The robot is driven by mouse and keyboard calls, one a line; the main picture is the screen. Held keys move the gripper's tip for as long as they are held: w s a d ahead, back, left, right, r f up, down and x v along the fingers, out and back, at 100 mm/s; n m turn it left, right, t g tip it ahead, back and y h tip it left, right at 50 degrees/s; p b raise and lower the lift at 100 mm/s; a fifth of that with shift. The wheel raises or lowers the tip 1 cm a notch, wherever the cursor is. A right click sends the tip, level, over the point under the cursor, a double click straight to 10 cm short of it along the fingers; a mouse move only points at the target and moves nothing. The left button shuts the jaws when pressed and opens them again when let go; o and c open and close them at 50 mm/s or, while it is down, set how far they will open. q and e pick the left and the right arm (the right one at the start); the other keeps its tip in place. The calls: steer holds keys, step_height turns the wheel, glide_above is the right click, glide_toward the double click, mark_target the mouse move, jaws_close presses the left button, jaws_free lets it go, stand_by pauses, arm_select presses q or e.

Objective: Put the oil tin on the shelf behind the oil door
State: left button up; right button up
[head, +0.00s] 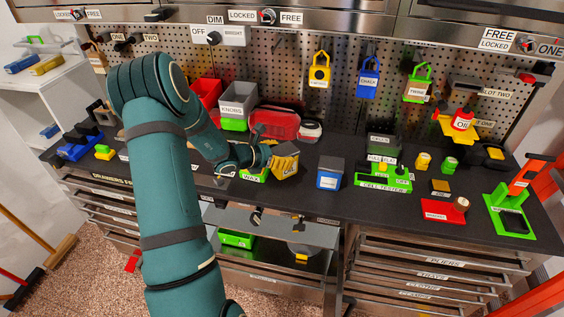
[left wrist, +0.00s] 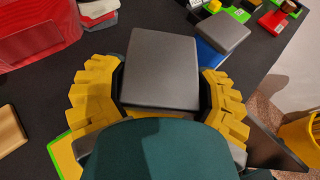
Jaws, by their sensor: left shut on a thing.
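My left gripper (head: 284,164) is shut around a grey-lidded tin (head: 288,149) at the middle of the bench. In the left wrist view the tin's flat grey lid (left wrist: 160,65) sits between the yellow finger pads. The fingers cover most of its sides, and I cannot read its label, so I cannot tell if it is the oil tin. A blue tin (head: 329,173) with a grey lid stands just to its right. A red can labelled "Oil" (head: 463,120) is at the right, on a yellow holder. I cannot make out a door labelled oil. My right gripper is out of view.
A green and yellow block labelled "WAX" (head: 251,177) lies left of the held tin. A green cell tester (head: 384,183) is to the right. Below the bench, an open compartment holds a green box (head: 238,240). Drawers flank it. The bench front beside the blue tin is clear.

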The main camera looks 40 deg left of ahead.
arm_select(q)
steer(key=shift+f, duration=1.4)
steer(key=shift+f, duration=0.15)
steer(key=o, duration=1.3)
steer(key=shift+r, duration=0.2)
steer(key=v, duration=1.2)
steer(key=shift+f, duration=0.1)
